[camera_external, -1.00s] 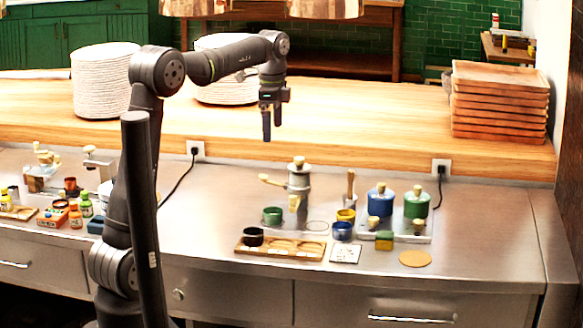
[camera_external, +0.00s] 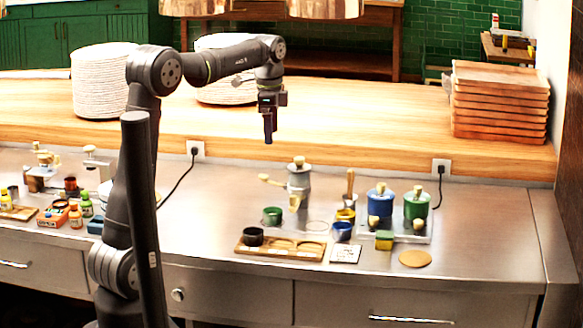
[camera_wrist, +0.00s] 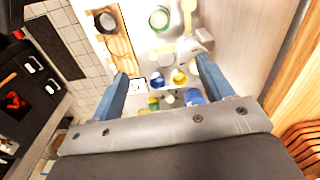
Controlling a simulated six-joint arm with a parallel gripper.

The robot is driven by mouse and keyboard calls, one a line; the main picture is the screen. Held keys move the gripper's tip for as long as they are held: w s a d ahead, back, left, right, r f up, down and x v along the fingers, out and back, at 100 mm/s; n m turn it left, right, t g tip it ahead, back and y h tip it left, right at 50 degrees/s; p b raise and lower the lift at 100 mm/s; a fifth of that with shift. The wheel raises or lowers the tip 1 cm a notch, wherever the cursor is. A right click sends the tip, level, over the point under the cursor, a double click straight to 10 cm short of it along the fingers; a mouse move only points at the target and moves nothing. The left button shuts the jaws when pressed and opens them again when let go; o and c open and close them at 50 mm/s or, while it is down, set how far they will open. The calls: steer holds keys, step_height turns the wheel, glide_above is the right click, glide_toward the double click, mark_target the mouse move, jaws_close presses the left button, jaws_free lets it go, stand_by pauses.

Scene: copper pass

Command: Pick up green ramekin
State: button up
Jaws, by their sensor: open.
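The green ramekin (camera_external: 272,215) stands upright on the steel counter, just behind the wooden tray and to the left of the grey grinder. In the wrist view the green ramekin (camera_wrist: 160,18) shows near the top edge, beyond the fingertips. My gripper (camera_external: 268,139) hangs fingers-down high above the counter, well clear of the ramekin. In the wrist view my gripper (camera_wrist: 162,70) has its two blue-grey fingers wide apart with nothing between them.
A wooden tray (camera_external: 283,254) holds a black ramekin (camera_external: 253,236). The grey grinder (camera_external: 299,181) stands close behind the green ramekin. A blue ramekin (camera_external: 342,231), a yellow ramekin (camera_external: 346,215), a blue canister (camera_external: 380,200) and a green canister (camera_external: 416,205) are to the right.

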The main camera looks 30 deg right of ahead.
steer(key=a+f+n+h, duration=0.3)
steer(key=a+f+n, duration=0.25)
steer(key=n, duration=0.25)
glide_toward(271, 210)
steer(key=f, duration=0.2)
steer(key=s+d+f, duration=0.1)
steer(key=f, duration=0.2)
steer(key=s+f, duration=0.1)
steer(key=f, duration=0.2)
steer(key=shift+s+d+f, duration=0.1)
steer(key=shift+d+f, duration=0.15)
steer(key=shift+d, duration=0.1)
steer(key=c, duration=1.2)
